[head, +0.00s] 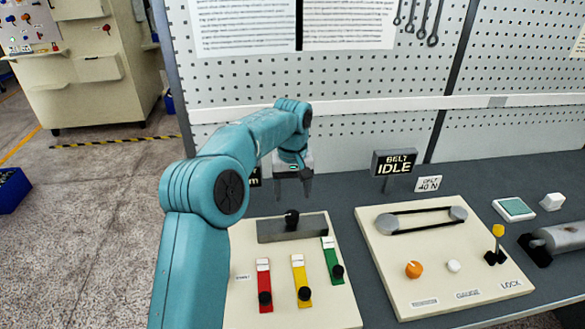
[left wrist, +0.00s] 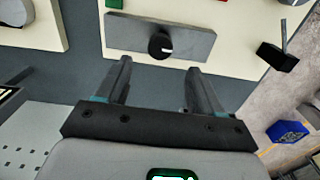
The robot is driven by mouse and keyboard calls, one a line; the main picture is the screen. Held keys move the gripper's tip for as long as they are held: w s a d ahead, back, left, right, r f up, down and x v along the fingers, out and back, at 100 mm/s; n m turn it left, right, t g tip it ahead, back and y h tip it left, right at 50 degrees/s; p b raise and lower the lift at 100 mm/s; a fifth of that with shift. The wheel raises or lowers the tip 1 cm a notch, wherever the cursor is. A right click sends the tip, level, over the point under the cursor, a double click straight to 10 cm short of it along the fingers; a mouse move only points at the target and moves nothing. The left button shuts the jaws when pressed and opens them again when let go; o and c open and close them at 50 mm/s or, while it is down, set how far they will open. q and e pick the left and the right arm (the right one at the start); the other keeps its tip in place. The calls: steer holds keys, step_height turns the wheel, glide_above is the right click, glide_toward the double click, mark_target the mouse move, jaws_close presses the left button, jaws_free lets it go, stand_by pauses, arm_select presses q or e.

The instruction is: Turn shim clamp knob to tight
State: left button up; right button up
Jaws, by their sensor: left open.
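The black knob (head: 292,217) sits on a grey block (head: 270,233) at the back of the left cream panel. In the left wrist view the knob (left wrist: 160,46) shows a white pointer mark facing right, on the grey block (left wrist: 195,45). My left gripper (head: 292,196) is open and empty, pointing down just behind the knob in the head view. In the left wrist view its two fingers (left wrist: 160,70) are spread on either side of the knob's line, with the knob beyond the tips. I see no contact. My right gripper is not in view.
Red (head: 264,286), yellow (head: 301,280) and green (head: 332,258) strips with black knobs lie in front of the block. The right panel (head: 385,245) holds a belt, an orange knob (head: 413,270) and a yellow-tipped lever (head: 498,231). A "BELT IDLE" sign (head: 394,162) stands behind.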

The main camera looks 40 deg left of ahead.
arm_select(q)
step_height(320, 180, up, 9)
steer(key=p, duration=0.1)
steer(key=shift+f, duration=0.2)
stand_by(0.5)
